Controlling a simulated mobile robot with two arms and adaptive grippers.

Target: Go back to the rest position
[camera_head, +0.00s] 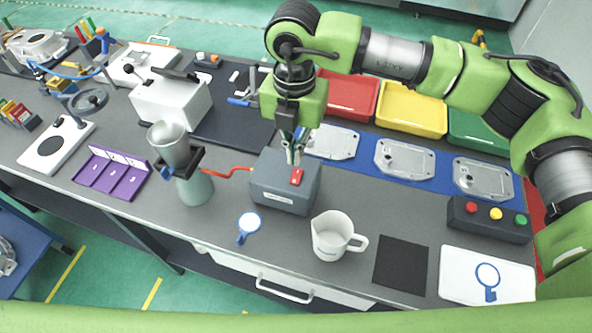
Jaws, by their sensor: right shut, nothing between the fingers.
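My right arm is green and reaches in from the right. Its right gripper (293,160) points down, with its closed fingertips just above or at a red switch (296,177) on top of a grey box (285,190). Whether the fingertips touch the switch I cannot tell. Nothing shows between the fingers. A green strip of my own body crosses the bottom of the view. My left gripper is not in view.
A metal cup on a stand (170,146) is left of the grey box. A white jug (333,236) stands in front. Aluminium castings (404,158) lie on a blue mat behind, before red, yellow and green bins (412,110). A button box (488,216) is at right.

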